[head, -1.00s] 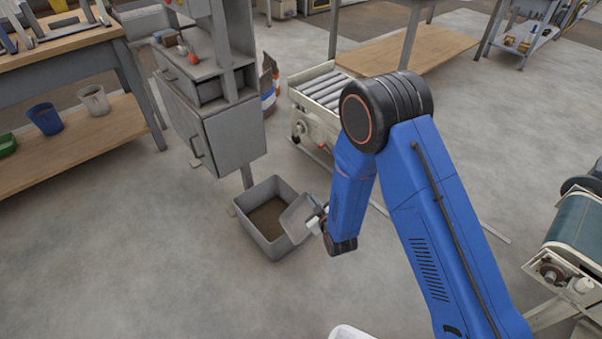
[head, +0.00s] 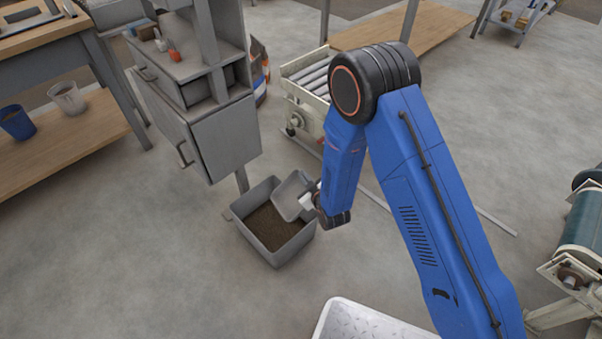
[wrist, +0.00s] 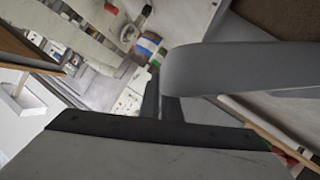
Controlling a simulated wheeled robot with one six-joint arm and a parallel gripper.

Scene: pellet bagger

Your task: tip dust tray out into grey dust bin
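The grey dust bin (head: 285,248) stands open on the floor below the grey cabinet, with brown dust covering its bottom. The grey dust tray (head: 293,193) is tilted steeply over the bin's far right part. My gripper (head: 308,200) is shut on the tray's right side, just beyond the bin's right rim. In the wrist view the tray (wrist: 235,68) shows as a grey band ahead of the gripper (wrist: 160,108), and brown dust shows at the upper right. The tray's inside is only partly visible, and I cannot tell whether dust is left in it.
The grey cabinet (head: 225,138) stands right behind the bin, its leg close to the bin's far left edge. A roller conveyor (head: 312,75) is behind to the right. A workbench (head: 62,142) is at the left. The floor in front of the bin is clear.

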